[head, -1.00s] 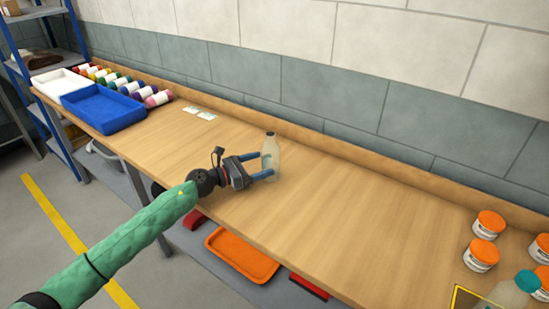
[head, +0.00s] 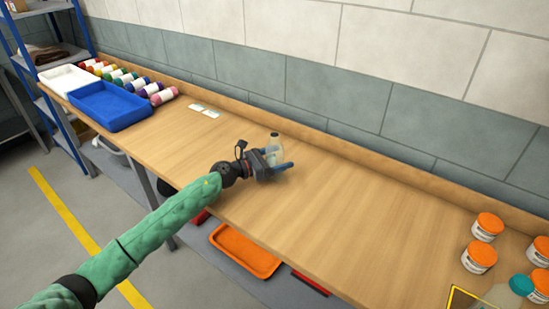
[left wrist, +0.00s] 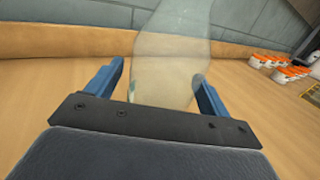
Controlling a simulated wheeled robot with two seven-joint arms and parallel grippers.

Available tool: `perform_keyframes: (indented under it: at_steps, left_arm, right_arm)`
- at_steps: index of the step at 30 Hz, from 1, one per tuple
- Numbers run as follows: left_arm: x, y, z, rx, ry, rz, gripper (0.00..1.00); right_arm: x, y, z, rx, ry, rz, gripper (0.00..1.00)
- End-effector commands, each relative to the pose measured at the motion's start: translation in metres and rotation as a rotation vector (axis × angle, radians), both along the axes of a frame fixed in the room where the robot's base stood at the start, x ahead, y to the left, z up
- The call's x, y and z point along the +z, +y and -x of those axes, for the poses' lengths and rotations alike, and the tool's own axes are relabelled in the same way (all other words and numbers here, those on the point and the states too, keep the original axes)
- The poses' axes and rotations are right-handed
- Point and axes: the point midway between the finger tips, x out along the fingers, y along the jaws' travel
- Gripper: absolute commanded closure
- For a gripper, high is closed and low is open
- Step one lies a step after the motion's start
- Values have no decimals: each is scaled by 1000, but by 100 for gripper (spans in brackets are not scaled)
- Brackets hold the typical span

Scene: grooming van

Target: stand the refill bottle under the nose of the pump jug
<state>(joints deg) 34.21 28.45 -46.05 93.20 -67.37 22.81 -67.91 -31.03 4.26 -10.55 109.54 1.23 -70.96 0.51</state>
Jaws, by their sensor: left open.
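The refill bottle (head: 274,146), pale and translucent with a grey cap, stands upright on the bench. My left gripper (head: 284,163) is open around its lower part. In the left wrist view the bottle (left wrist: 170,65) stands between the two blue fingers, with a visible gap at the left finger; its top is cut off by the frame. What seems to be the pump jug (head: 497,296), translucent with a teal top, is at the bottom right corner, partly cut off; its nose is not clear. My right gripper is not in view.
Orange-lidded tubs (head: 479,257) stand around the jug, near a yellow-edged dark marking (head: 457,297). A blue tray (head: 110,107), a white tray (head: 70,78) and several coloured bottles (head: 139,84) are at the left. The bench between bottle and tubs is clear. A wall runs behind.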

Motion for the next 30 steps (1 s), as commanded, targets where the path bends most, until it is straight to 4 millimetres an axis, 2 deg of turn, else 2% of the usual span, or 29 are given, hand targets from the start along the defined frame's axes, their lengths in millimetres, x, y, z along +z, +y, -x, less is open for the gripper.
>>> perform_keyframes:
  at_steps: [9, 16, 18, 25, 30]
  left_arm:
    - [0, -2, -1, 0, 0, 0, 21]
    - [0, -2, -1, 0, 0, 0, 66]
    - [0, -2, -1, 0, 0, 0, 71]
    - [2, -2, -1, 0, -1, 0, 71]
    - [16, 0, -2, 1, -5, -3, 71]
  right_arm:
    - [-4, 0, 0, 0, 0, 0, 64]
    - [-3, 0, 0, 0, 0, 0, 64]
    - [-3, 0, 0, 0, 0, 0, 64]
    - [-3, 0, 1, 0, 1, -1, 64]
    - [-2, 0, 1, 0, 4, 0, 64]
